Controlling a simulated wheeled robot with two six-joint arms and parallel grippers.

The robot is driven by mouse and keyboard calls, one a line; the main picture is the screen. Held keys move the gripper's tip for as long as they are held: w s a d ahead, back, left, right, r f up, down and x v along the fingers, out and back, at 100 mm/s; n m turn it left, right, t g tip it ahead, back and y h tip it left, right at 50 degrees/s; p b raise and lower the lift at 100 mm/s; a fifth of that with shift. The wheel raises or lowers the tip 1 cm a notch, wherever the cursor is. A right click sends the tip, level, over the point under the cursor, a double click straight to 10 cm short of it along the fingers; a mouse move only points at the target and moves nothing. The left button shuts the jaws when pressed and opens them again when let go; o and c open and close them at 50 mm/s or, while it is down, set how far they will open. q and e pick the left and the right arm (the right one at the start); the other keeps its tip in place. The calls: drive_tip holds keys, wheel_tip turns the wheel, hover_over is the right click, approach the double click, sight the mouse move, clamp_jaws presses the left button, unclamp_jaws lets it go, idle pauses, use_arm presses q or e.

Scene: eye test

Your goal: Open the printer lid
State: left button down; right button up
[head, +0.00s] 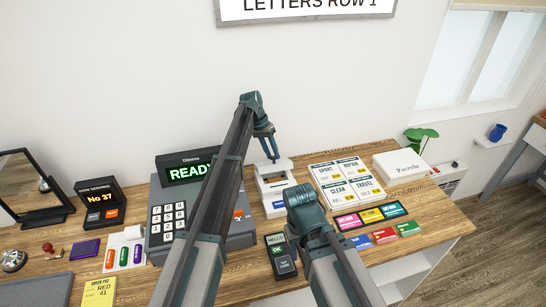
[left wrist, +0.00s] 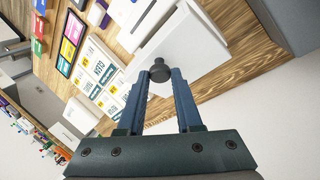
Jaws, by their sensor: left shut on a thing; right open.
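The printer (head: 274,208) is a small white machine on the counter, just right of the cash register. A dark opening shows in its middle, under the white lid (head: 274,167). In the left wrist view the lid (left wrist: 190,50) is a broad white panel with a dark round knob (left wrist: 160,70). My left gripper (head: 273,154) is over the printer; in the left wrist view its fingers (left wrist: 160,82) are shut on the knob. The lid looks tilted up, but I cannot tell how far. My right gripper (head: 304,205) is lower, in front of the cards; its fingertips are hidden.
The cash register (head: 167,215) stands left, partly behind my left arm. A card terminal (head: 284,266) lies in front. White price cards (head: 347,180), coloured cards (head: 372,215) and a white box (head: 400,166) are to the right. The wall (head: 330,90) is close behind.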

use_arm(q)
drive_tip(key=shift+w+a+r+g, duration=0.1)
drive_tip(key=shift+w+a+g, duration=0.05)
drive_tip(key=shift+w+g, duration=0.3)
idle(0.3)
drive_tip(key=c, duration=0.6)
unclamp_jaws()
drive_tip(key=shift+w+r, duration=0.1)
drive_tip(key=shift+r, duration=0.1)
drive_tip(key=p+v, duration=1)
drive_tip(key=v, duration=0.1)
drive_tip(key=shift+a+r+p, duration=0.3)
drive_tip(key=shift+a+p, duration=0.05)
drive_tip(key=shift+p, duration=0.05)
drive_tip(key=shift+f, duration=0.1)
